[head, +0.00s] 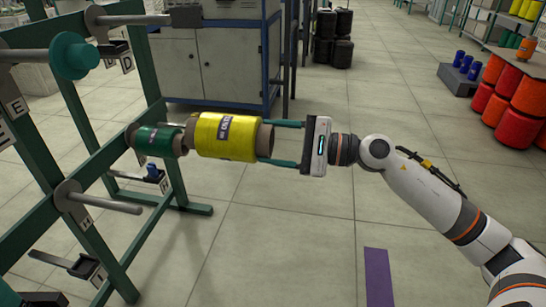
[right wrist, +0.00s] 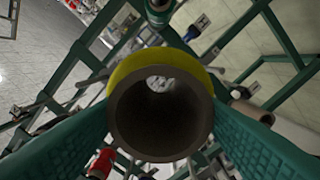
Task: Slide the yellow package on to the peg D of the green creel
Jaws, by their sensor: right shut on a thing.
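The yellow package (head: 225,137) is a fat cylinder with a dark label on a brown tube. My right gripper (head: 265,142) is shut on the near end of that tube. It holds the package sideways in the air, and its two teal fingers flank the tube in the right wrist view (right wrist: 160,118). The green creel (head: 85,130) stands at the left. A plate marked D (head: 127,65) sits below a bare grey peg (head: 135,20) at the top, apparently peg D. The yellow package is below and right of that peg. My left gripper is out of view.
A dark green package (head: 158,141) sits on the creel just left of the yellow one; contact is unclear. A teal package (head: 75,55) is at upper left. Bare peg H (head: 110,203) sticks out lower down. A cabinet (head: 215,60) stands behind. Floor between is clear.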

